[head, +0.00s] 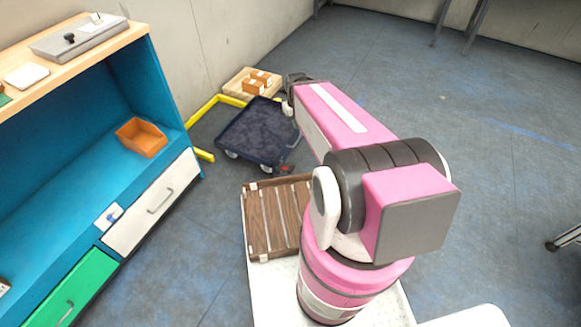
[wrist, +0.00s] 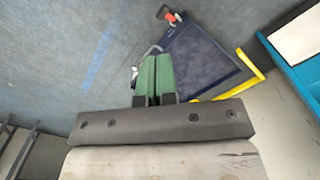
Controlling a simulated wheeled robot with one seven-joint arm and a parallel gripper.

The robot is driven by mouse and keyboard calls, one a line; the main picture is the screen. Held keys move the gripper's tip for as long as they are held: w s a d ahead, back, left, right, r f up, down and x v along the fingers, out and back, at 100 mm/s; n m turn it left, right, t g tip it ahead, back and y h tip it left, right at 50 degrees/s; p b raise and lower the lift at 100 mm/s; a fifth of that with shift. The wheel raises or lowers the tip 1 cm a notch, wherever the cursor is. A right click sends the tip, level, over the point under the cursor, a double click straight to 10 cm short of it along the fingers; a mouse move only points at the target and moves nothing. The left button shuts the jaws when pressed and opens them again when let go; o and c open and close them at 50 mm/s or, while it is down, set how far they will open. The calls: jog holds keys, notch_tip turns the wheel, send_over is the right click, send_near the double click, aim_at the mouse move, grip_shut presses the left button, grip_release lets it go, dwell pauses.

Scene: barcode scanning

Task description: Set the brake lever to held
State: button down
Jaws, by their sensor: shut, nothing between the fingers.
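A small red-tipped part, which looks like the brake lever (head: 286,169), sits at the near right corner of a dark blue wheeled cart (head: 250,132). In the wrist view the red tip of the lever (wrist: 170,16) shows at the top, beside a corner of the cart (wrist: 205,50). It is too small to tell how the lever is set. My gripper (wrist: 152,57) shows green fingers pressed together, empty, in front of the cart's edge and apart from the red tip. In the head view the fingers are hidden by my pink arm, which reaches to the cart's far right side.
A yellow floor frame (head: 205,107) borders the cart. Behind it stands a light wooden tray (head: 236,86) with orange boxes (head: 257,84). A blue shelf unit (head: 170,98) with an orange bin (head: 141,137) stands left. A slatted wooden crate (head: 262,225) is near my base.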

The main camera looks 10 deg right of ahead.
jog(key=w+a+f+n+g+h, duration=0.1)
jog(key=w+a+f+n, duration=0.1)
jog(key=w+f+n, duration=0.95)
jog(key=n+g+h, duration=0.1)
jog(key=n+h, duration=0.1)
jog(key=n, duration=1.3)
send_over(291, 167)
jog(key=w+a, duration=0.4)
jog(key=a, duration=0.1)
notch_tip(291, 167, down, 15)
jog(key=shift+s+d+r, duration=0.2)
jog(key=x, duration=1.4)
jog(key=shift+s, duration=0.2)
